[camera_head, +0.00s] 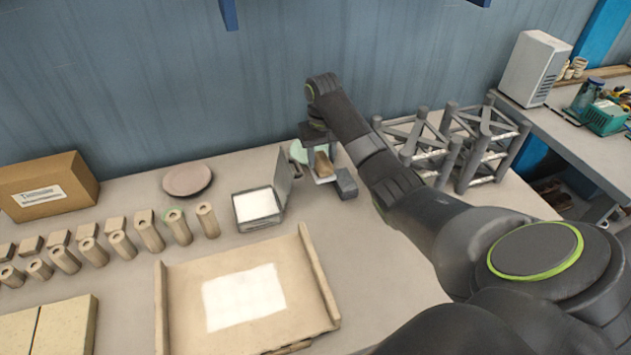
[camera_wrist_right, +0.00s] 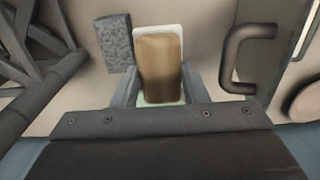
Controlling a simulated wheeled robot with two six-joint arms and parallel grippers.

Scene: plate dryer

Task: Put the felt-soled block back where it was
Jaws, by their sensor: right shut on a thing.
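A brown wooden block (camera_head: 323,165) is at the back middle of the table. It also shows in the right wrist view (camera_wrist_right: 160,66), between the two fingers of my right gripper (camera_wrist_right: 160,90). The right gripper (camera_head: 320,158) is shut on this block from above. A white pad or tray (camera_wrist_right: 172,32) shows around and under the block; I cannot tell whether they touch. The block's underside is hidden, so no felt shows. A grey speckled block (camera_wrist_right: 113,43) lies close beside it and also shows in the head view (camera_head: 346,184). My left gripper is not in view.
An open metal box (camera_head: 258,222) with a raised lid stands left of the gripper. A pale green disc (camera_head: 299,152) is behind it. Grey metal frames (camera_head: 455,145) stand to the right. A wooden tray (camera_head: 185,325), several wooden cylinders (camera_head: 150,231) and a plate (camera_head: 187,179) are left.

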